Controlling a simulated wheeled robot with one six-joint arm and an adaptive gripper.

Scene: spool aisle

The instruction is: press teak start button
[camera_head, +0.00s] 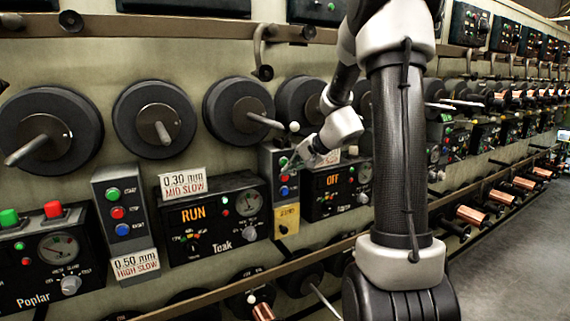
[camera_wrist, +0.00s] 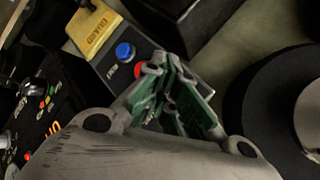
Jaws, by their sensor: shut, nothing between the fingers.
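The Teak panel (camera_head: 215,222) has a lit display reading RUN, a gauge and a knob. A grey button box (camera_head: 122,210) with green, red and blue buttons stands left of it. A similar box (camera_head: 276,160) with a yellow plate (camera_head: 287,219) stands at its right. My gripper (camera_head: 289,168) is shut and empty, its tip at the upper buttons of this right box. In the wrist view the blue button (camera_wrist: 124,51) is clear and the red button (camera_wrist: 141,69) is partly covered by my fingers (camera_wrist: 172,88). The green button is hidden there; contact is unclear.
The Poplar panel (camera_head: 55,265) is at lower left, and another panel reading OFF (camera_head: 340,188) is right of my gripper. Large dark spools (camera_head: 155,119) with protruding shafts line the wall above. A rail runs below the panels. Open floor (camera_head: 510,260) lies at right.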

